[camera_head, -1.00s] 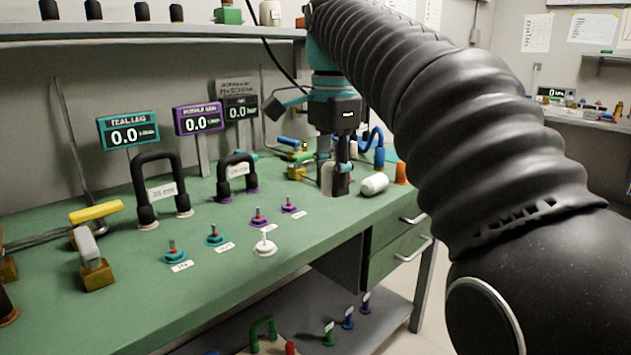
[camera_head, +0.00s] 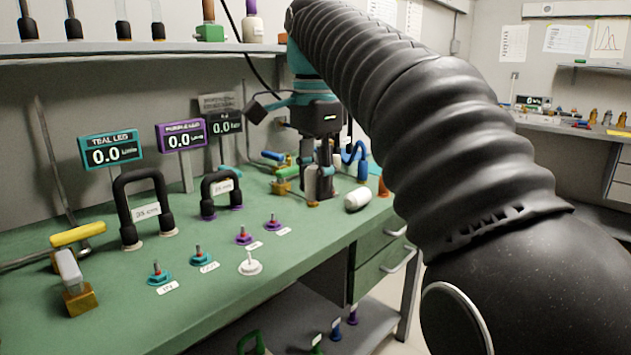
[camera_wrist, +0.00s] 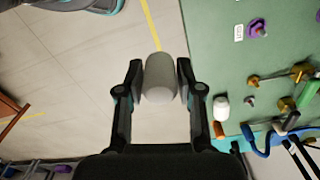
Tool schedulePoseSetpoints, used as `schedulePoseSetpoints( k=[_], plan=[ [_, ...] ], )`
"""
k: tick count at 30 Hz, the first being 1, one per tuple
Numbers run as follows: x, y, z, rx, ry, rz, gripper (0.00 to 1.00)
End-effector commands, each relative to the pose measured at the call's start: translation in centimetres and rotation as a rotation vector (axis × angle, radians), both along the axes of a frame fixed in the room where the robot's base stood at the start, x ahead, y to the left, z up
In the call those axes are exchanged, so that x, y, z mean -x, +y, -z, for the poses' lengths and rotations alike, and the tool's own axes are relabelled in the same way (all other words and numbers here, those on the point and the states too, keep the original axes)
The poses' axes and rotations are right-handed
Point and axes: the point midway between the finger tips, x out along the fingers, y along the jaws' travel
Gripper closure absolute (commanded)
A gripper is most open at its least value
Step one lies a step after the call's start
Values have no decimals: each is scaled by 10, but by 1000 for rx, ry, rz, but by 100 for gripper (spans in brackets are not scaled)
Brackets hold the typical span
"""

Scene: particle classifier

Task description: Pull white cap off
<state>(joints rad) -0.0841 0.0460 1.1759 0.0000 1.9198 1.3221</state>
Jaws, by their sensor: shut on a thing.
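My gripper (camera_head: 320,182) is over the far part of the green bench (camera_head: 120,270). It is shut on a white cap (camera_head: 311,180), a pale rounded cylinder. In the wrist view, the cap (camera_wrist: 160,78) sits between both fingers (camera_wrist: 160,90). Directly below it in the head view is a small orange-brown tip (camera_head: 312,204); most of it is hidden, and I cannot tell whether it touches the cap. Another white cylinder (camera_head: 358,195) lies on its side on the bench, right of my gripper; it also shows in the wrist view (camera_wrist: 221,107).
An orange cone-like piece (camera_head: 383,187) and a blue looped item (camera_head: 358,160) are right of my gripper. Black arches (camera_head: 140,180), small teal and purple pegs (camera_head: 243,236) and a white peg (camera_head: 250,264) stand to the left. A shelf (camera_head: 150,47) runs above.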

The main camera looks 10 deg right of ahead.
Motion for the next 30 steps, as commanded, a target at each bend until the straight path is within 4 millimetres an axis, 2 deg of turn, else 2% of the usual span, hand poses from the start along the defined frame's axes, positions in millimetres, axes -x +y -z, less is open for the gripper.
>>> schedulePoseSetpoints(
  k=[15,30],
  plan=[
    [0,0,-19,0,0,0,93],
    [0,0,-20,0,0,0,93]
  ],
)
